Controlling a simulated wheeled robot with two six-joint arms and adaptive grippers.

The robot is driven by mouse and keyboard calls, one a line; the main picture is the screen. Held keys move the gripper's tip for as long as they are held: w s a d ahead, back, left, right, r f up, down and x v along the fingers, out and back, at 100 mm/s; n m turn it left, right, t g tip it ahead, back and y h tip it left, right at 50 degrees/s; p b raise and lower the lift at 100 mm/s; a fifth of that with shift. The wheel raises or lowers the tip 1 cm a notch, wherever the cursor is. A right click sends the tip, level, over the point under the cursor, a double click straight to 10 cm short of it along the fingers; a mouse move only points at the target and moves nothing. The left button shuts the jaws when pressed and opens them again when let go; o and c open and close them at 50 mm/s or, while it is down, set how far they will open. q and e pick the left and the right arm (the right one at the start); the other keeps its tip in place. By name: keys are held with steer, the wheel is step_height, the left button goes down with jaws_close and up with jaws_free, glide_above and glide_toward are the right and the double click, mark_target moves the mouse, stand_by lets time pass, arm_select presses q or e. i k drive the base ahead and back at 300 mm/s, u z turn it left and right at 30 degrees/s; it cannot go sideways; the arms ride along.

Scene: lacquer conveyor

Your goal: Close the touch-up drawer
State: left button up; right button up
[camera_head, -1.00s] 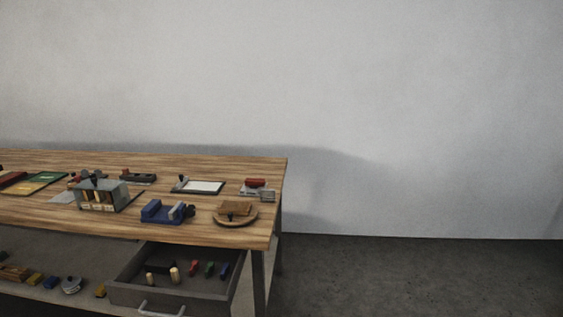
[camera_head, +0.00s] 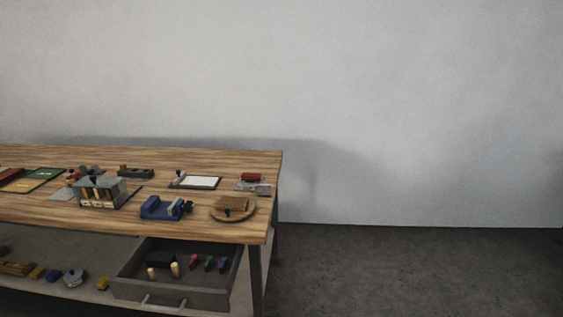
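The touch-up drawer (camera_head: 170,291) is a dark grey drawer under the right end of the wooden workbench (camera_head: 120,223). It stands open toward me. A light metal handle (camera_head: 163,303) is on its front, near the bottom of the view. Inside lie a black block (camera_head: 161,262), pale cylinders (camera_head: 175,269), and small red (camera_head: 194,261), green (camera_head: 209,262) and dark pieces. Neither of my grippers shows in the head view.
On the bench stand a blue vise (camera_head: 162,207), a round wooden board (camera_head: 233,208), a white-faced panel (camera_head: 199,182) and a grey box (camera_head: 101,191). A lower shelf left of the drawer holds several small items. Grey floor (camera_head: 400,270) is free to the right.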

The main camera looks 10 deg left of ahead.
mark_target(196, 289)
steer(key=u, duration=1.3)
steer(key=i, duration=0.65)
steer(key=z, duration=0.55)
